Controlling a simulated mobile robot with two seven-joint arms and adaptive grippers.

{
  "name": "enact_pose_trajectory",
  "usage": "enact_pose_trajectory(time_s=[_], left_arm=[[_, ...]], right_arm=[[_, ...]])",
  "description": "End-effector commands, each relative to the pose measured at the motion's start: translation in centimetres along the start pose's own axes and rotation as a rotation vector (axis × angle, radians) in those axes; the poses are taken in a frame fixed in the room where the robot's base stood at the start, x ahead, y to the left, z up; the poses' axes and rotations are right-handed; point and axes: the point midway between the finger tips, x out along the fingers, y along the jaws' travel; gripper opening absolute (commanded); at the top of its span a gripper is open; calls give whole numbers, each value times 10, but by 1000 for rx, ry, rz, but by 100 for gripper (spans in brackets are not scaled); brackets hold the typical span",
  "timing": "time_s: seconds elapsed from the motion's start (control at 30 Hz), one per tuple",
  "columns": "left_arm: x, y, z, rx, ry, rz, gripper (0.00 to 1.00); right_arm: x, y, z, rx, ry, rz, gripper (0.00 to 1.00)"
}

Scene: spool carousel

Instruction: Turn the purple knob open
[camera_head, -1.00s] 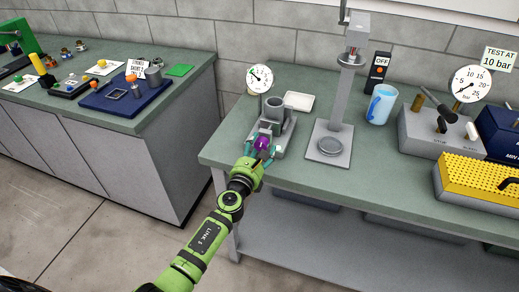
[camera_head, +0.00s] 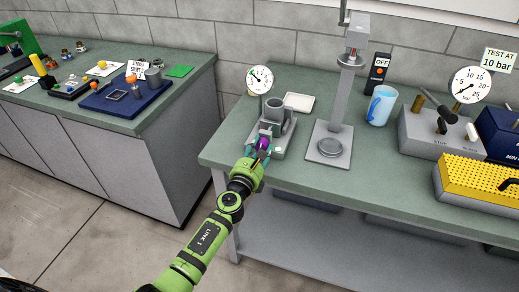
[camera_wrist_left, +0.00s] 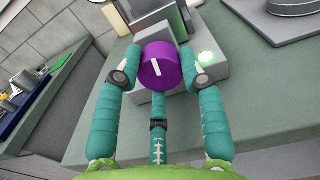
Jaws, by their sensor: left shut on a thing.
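The purple knob (camera_wrist_left: 160,66) sits on the front of a grey fixture (camera_head: 276,121) near the left end of the green bench. It also shows in the head view (camera_head: 262,144). A white mark on its face is tilted slightly in the left wrist view. My left gripper (camera_wrist_left: 160,80) is shut on the knob, its teal fingers on both sides of it and one below. It shows in the head view (camera_head: 257,155) too. My right gripper is not in view.
A round gauge (camera_head: 260,80) stands behind the fixture. A second bench (camera_head: 150,118) is at the left, across a gap.

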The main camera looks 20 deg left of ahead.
Motion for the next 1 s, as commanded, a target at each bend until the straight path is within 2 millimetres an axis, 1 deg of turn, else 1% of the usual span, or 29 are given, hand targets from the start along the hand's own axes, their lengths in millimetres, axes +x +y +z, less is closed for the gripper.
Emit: enact_pose_trajectory(time_s=[0.03,0.27,1.0], left_arm=[[-1,-1,-4,-18,7,-2,8],[-2,-2,-6,-175,9,-2,8],[-2,-3,-7,-879,12,1,8]], right_arm=[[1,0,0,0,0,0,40],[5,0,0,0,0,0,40],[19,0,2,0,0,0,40]])
